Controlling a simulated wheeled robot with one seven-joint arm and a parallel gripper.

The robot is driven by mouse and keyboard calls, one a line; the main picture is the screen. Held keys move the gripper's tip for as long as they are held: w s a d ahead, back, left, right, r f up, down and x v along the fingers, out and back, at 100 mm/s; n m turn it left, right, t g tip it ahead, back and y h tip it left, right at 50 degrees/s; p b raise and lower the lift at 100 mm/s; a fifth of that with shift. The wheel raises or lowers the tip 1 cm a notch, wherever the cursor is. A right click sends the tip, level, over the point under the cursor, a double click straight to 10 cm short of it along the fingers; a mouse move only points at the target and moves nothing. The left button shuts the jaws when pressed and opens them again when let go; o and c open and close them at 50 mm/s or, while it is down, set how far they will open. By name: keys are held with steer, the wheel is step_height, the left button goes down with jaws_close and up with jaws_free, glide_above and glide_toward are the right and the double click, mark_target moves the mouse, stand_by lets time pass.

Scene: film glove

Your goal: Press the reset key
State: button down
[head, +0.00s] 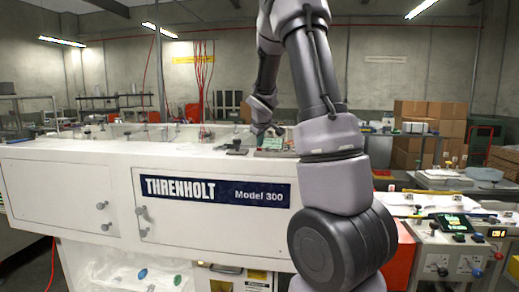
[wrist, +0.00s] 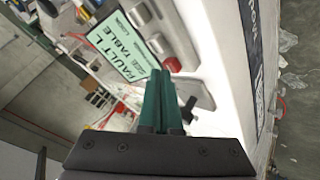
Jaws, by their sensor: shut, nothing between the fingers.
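I cannot read which is the reset key. My gripper (wrist: 161,76) has dark green fingers, shut and empty. Their tips appear just below the red key in the picture; I cannot tell whether they touch it. In the head view my gripper (head: 267,130) is low over the white machine's top, by the small greenish screen (head: 271,143).
The white Threnholt machine (head: 80,152) fills the front. A grey plate (wrist: 203,97) lies right of the fingers in the wrist view. At right, another control panel (head: 445,250) has knobs and a lit green screen (head: 455,223). Cardboard boxes (head: 430,125) stand behind.

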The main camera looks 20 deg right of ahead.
mark_target(260, 151)
steer(key=shift+f, duration=0.2)
stand_by(0.3)
steer(key=shift+r, duration=0.85)
steer(key=shift+r, duration=0.1)
steer(key=shift+r, duration=2.45)
